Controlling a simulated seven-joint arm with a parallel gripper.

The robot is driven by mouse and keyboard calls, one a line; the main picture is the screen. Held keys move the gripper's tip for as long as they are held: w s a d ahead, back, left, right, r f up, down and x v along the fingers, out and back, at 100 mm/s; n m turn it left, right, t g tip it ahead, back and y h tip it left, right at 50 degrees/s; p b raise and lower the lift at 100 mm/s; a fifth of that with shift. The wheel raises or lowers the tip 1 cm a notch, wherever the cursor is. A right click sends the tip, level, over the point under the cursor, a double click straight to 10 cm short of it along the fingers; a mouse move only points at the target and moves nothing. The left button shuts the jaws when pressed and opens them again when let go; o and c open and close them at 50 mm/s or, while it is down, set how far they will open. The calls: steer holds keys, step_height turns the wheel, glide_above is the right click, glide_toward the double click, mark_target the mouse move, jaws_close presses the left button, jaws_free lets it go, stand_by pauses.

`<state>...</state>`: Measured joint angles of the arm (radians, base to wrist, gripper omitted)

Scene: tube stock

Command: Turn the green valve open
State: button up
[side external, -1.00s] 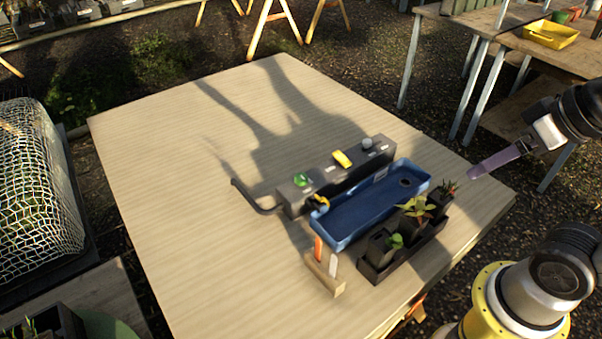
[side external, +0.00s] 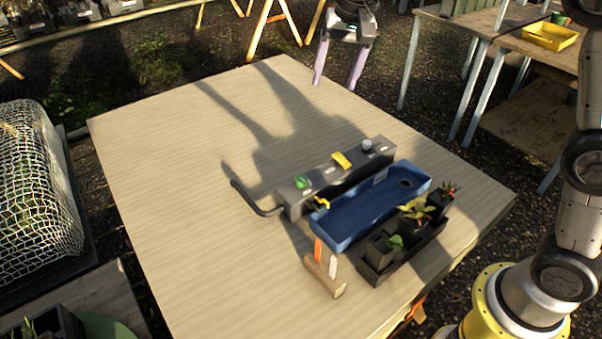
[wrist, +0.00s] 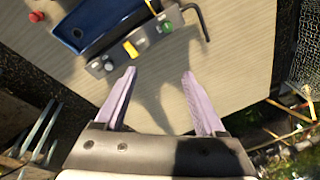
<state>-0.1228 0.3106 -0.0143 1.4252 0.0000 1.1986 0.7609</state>
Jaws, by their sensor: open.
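The green valve (side external: 302,181) is a small green knob on top of the grey manifold block (side external: 326,187), at its left end in the side external view. A yellow handle (side external: 341,160) and a grey round knob (side external: 367,145) sit farther along the same block. In the wrist view the green valve (wrist: 166,27) is at the upper middle, beyond my fingertips. My gripper (side external: 339,82) is open and empty, fingers pointing down near the table's far edge. In the wrist view its two pale purple fingers (wrist: 158,74) are wide apart, with bare table between them.
A blue trough (side external: 345,222) lies along the block's near side, with a yellow tap at its left end. A black tray of potted plants (side external: 398,258) and a wooden rack with labels (side external: 325,275) stand closer. A dark bent pipe (side external: 256,200) sticks out left. The table's left is clear.

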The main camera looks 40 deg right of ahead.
steer(key=w+a+f+g, duration=0.25)
steer(key=w+f, duration=0.35)
steer(key=f, duration=0.4)
glide_toward(301, 177)
steer(key=shift+n, duration=0.3)
step_height(301, 177, down, 9)
steer(key=shift+a+r, duration=0.15)
jaws_close()
